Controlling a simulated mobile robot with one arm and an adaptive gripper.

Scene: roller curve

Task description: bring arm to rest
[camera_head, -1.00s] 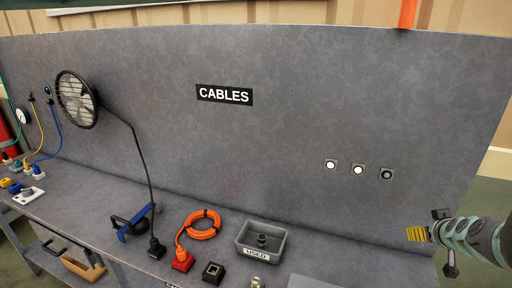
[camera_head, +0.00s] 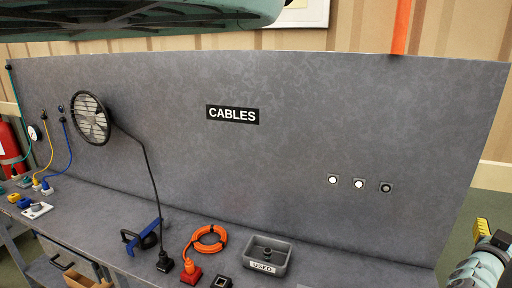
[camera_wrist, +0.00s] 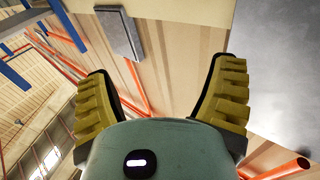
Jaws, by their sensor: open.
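My gripper shows at the right edge of the head view, where a yellow finger (camera_head: 481,228) points up from the pale teal wrist. The rest of it is cut off by the frame. In the wrist view my gripper (camera_wrist: 163,72) is open, with its two ribbed yellow fingers wide apart. Nothing is between them, and only a distant tan wall and orange pipes show beyond. It is clear of the bench and to the right of the things on it.
The grey bench (camera_head: 95,223) holds a grey tray (camera_head: 268,258) marked USED, an orange coiled cable (camera_head: 207,239), a blue-handled tool (camera_head: 143,237) and small sockets. Its grey back panel (camera_head: 300,130) carries a fan (camera_head: 91,118) and a CABLES sign (camera_head: 232,115). Space right of the panel looks clear.

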